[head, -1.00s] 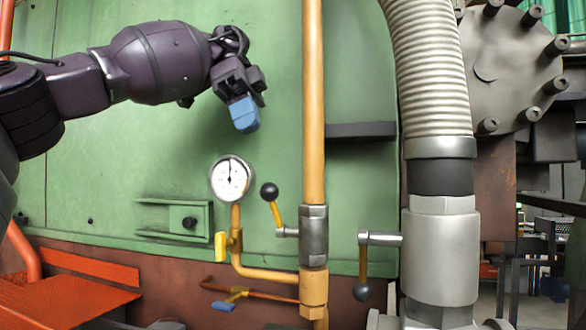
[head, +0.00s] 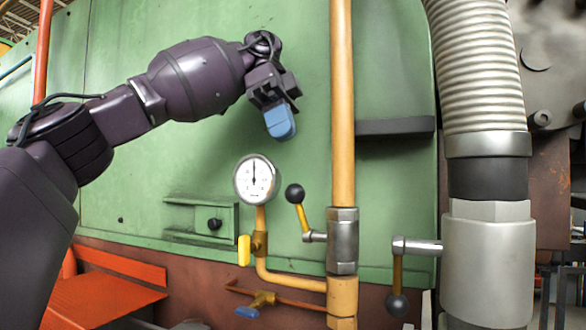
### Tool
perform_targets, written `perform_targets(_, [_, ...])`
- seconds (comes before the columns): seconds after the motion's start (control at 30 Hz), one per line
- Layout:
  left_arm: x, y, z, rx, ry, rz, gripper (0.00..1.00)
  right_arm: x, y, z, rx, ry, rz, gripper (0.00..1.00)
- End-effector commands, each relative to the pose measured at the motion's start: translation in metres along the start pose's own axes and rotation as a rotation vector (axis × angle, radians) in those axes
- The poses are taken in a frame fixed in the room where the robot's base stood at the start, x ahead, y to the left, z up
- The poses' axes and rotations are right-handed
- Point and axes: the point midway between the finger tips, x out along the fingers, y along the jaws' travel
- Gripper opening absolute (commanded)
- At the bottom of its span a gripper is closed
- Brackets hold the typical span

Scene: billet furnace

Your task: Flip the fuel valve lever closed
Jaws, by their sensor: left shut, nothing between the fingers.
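Several valve handles show in the head view, and I cannot tell by sight which is the fuel valve. One lever with a black ball knob (head: 295,194) and a yellow rod points up and slightly left, beside the steel valve body (head: 342,240) on the yellow pipe (head: 342,110). A second ball-knob lever (head: 397,303) hangs down from a steel stub beside the large grey fitting (head: 488,255). My left gripper (head: 281,122), with blue fingertips, is shut and empty. It is above the first lever and the gauge, touching neither. My right gripper is not in view.
A round white gauge (head: 256,179) stands left of the first lever. Small yellow-handled (head: 244,250) and blue-handled (head: 247,312) valves sit below it. A dark ledge (head: 395,126) juts out right of the yellow pipe. A ribbed hose (head: 477,70) runs down at right.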

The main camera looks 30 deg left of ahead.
Motion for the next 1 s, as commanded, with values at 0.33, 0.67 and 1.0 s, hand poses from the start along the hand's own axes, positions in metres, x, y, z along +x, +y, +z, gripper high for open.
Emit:
perform_targets(0.33, [0.023, -0.001, 0.001, 0.0, -0.001, 0.003, 0.0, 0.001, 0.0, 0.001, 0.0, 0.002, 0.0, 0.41])
perform_targets(0.67, [0.06, 0.0, 0.001, -0.002, 0.0, -0.001, 0.0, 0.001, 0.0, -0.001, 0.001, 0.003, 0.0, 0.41])
perform_targets(1.0, [0.075, 0.0, 0.0, 0.0, 0.002, -0.002, 0.0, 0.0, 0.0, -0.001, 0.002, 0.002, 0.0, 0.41])
